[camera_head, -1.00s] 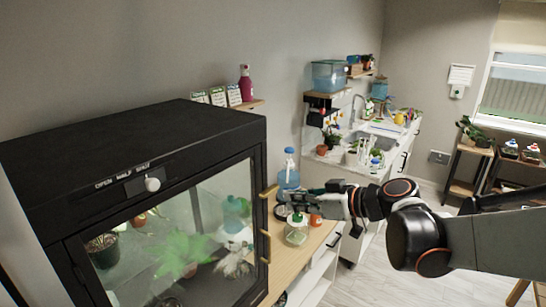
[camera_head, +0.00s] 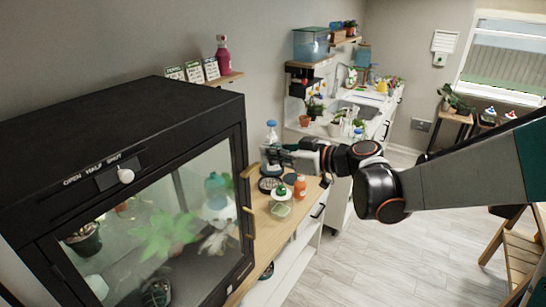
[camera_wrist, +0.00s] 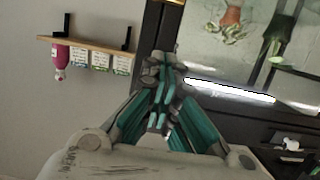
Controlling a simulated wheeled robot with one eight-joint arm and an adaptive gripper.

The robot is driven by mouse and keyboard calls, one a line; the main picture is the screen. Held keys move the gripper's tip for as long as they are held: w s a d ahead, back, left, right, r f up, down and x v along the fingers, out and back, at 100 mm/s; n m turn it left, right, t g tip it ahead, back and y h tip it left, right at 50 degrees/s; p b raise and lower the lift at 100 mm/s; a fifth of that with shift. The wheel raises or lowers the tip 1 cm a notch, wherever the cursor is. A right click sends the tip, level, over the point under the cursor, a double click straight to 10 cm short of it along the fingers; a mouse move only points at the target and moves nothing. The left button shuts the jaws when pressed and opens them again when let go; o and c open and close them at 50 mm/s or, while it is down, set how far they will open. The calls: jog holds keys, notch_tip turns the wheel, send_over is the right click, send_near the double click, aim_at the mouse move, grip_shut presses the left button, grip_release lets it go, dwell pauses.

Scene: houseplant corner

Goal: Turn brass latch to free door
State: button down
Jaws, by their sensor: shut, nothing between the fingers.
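The black cabinet (camera_head: 130,125) has a glass door (camera_head: 165,220) on its front, and the door looks closed. Brass fittings sit at the door's right edge: a slanted upper piece (camera_head: 250,170) and an upright lower piece (camera_head: 249,223). I cannot tell which of them is the latch. My gripper (camera_head: 268,158) is to the right of the upper brass piece, apart from it in the picture. In the wrist view my gripper (camera_wrist: 161,72) is shut and empty, and a bit of brass (camera_wrist: 175,2) shows at the top edge.
A white knob (camera_head: 125,175) is on the cabinet front under the words OPEN HALF SHUT. Open floor (camera_head: 400,250) lies to the right.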

aim_at(241, 163)
jog(key=x, duration=0.7)
notch_tip(241, 163, down, 3)
jog(key=shift+r, duration=0.2)
jog(key=shift+f, duration=0.7)
